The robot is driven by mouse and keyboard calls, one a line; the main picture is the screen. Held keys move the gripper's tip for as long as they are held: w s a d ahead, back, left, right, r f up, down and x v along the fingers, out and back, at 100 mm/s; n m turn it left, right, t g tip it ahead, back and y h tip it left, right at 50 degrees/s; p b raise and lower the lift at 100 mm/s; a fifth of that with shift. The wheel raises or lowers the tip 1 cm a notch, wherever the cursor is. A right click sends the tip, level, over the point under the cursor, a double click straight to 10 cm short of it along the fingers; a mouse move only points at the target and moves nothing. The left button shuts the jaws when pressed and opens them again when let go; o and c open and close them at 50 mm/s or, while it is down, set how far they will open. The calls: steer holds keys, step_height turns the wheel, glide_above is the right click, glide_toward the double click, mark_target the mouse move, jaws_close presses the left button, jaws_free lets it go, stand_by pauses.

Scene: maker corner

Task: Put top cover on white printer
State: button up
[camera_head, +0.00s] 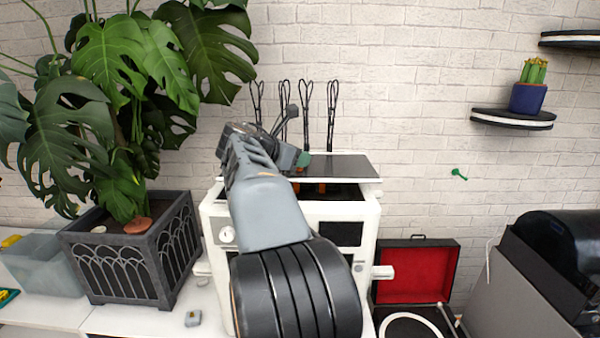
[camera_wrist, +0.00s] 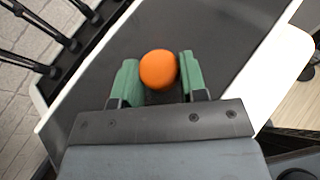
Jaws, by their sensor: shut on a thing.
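The white printer (camera_head: 368,225) stands on the white table, partly hidden behind my arm. Its top is open at the front, with orange parts showing inside. The top cover (camera_head: 345,167) is a dark flat panel with a white edge, over the rear of the printer's top. The head view does not show clearly whether it rests there or is held just above. My gripper (camera_head: 302,160) is at the panel's left part. In the wrist view, its green fingers (camera_wrist: 158,78) are shut on a round orange knob (camera_wrist: 159,69), in front of the dark panel (camera_wrist: 225,45).
Several black looped rods (camera_head: 332,115) rise behind the printer. A large plant in a dark planter (camera_head: 130,255) stands at left, beside a translucent bin (camera_head: 40,270). An open red-lined case (camera_head: 415,270) and a black machine (camera_head: 560,250) are at right. A wall shelf holds a cactus (camera_head: 528,97).

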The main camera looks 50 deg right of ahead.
mark_target(298, 170)
steer(key=shift+s+d+f, duration=0.15)
steer(key=shift+d+f, duration=0.15)
steer(key=shift+s+d+f, duration=0.1)
steer(key=shift+d+f, duration=0.1)
steer(key=shift+f, duration=1.65)
steer(key=shift+f, duration=0.15)
steer(key=o, duration=1.1)
steer(key=shift+r, duration=0.25)
steer(key=shift+a, duration=0.35)
steer(key=b+v, duration=0.1)
steer(key=v, duration=1)
steer(key=shift+a+r, duration=0.1)
steer(key=shift+a, duration=0.05)
